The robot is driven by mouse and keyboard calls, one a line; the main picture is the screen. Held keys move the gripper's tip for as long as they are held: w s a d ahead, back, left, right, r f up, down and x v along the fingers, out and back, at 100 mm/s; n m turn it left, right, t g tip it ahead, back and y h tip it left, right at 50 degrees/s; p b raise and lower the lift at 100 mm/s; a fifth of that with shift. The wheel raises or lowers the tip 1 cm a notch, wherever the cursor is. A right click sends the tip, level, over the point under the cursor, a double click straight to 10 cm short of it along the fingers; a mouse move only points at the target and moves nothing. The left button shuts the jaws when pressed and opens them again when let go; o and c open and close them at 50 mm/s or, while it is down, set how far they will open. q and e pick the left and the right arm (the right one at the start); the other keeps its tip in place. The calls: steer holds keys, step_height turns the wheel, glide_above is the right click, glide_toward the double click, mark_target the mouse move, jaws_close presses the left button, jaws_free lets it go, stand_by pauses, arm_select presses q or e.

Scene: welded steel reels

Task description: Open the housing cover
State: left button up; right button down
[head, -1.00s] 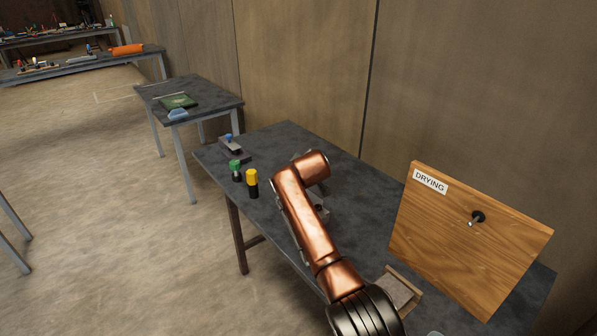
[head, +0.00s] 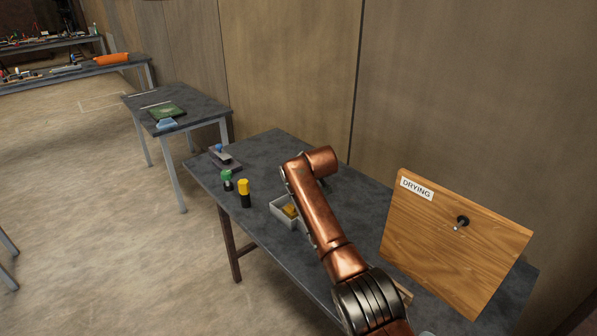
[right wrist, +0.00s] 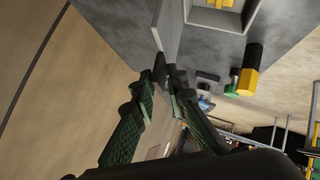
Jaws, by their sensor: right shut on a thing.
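The housing is a light grey open-topped box (head: 278,213) on the dark table, with yellow parts (head: 290,210) inside. It also shows at the top of the right wrist view (right wrist: 253,12). My right gripper (right wrist: 167,78) is shut on the lower edge of a flat grey plate, which looks like the housing cover (right wrist: 168,30). The plate is seen nearly edge-on beside the box and runs out of the frame. I cannot tell whether they are joined. In the head view my copper arm hides the right gripper and cover. My left gripper is not in view.
A wooden board marked DRYING (head: 455,245) stands at right. The wall (head: 290,80) runs behind the table.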

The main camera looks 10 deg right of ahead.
steer(key=shift+w+a+r, duration=0.1)
steer(key=shift+r, duration=0.05)
steer(key=c, duration=2.3)
jaws_free()
steer(key=shift+c, duration=0.2)
steer(key=shift+o, duration=1.1)
steer(key=shift+w+f, duration=0.25)
steer(key=shift+f, duration=0.05)
steer(key=shift+s+r, duration=0.1)
steer(key=v, duration=1.2)
